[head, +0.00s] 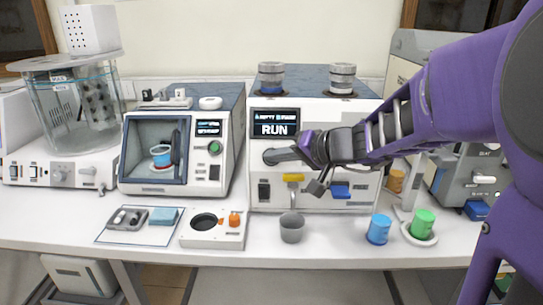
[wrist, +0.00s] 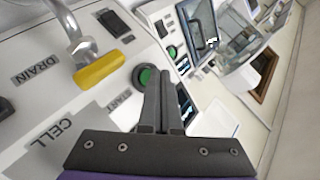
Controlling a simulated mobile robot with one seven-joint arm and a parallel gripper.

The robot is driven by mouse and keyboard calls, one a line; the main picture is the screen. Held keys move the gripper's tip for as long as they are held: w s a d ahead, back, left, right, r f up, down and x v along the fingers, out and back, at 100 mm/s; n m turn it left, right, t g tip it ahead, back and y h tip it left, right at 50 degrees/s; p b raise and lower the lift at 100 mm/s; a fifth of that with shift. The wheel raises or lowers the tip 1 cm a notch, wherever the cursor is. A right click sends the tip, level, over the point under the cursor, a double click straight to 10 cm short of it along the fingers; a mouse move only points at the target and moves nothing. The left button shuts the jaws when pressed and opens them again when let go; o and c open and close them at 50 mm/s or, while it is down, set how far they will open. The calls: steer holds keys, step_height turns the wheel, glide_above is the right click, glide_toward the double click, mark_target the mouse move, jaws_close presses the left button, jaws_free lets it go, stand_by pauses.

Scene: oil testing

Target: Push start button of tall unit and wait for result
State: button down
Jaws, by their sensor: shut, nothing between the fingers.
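The tall unit (head: 354,107) is a white bench machine whose small screen (head: 274,123) reads RUN in large letters. Its green start button (wrist: 145,76) sits in a dark ring beside a START label in the wrist view. In the head view my gripper hides that button. My gripper (head: 270,157) is shut and empty, reaching in from the right to the panel just below the screen. In the wrist view its fingertips (wrist: 166,76) are right beside the button; I cannot tell whether they touch it.
A yellow lever (head: 293,178) and a blue lever (head: 340,190) stick out below my gripper. A grey cup (head: 291,228), a blue cup (head: 379,229) and a green cup (head: 423,222) stand in front. A smaller tester (head: 133,187) with its own green button is at left.

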steer(key=shift+s, duration=0.15)
steer(key=shift+s+r, duration=0.1)
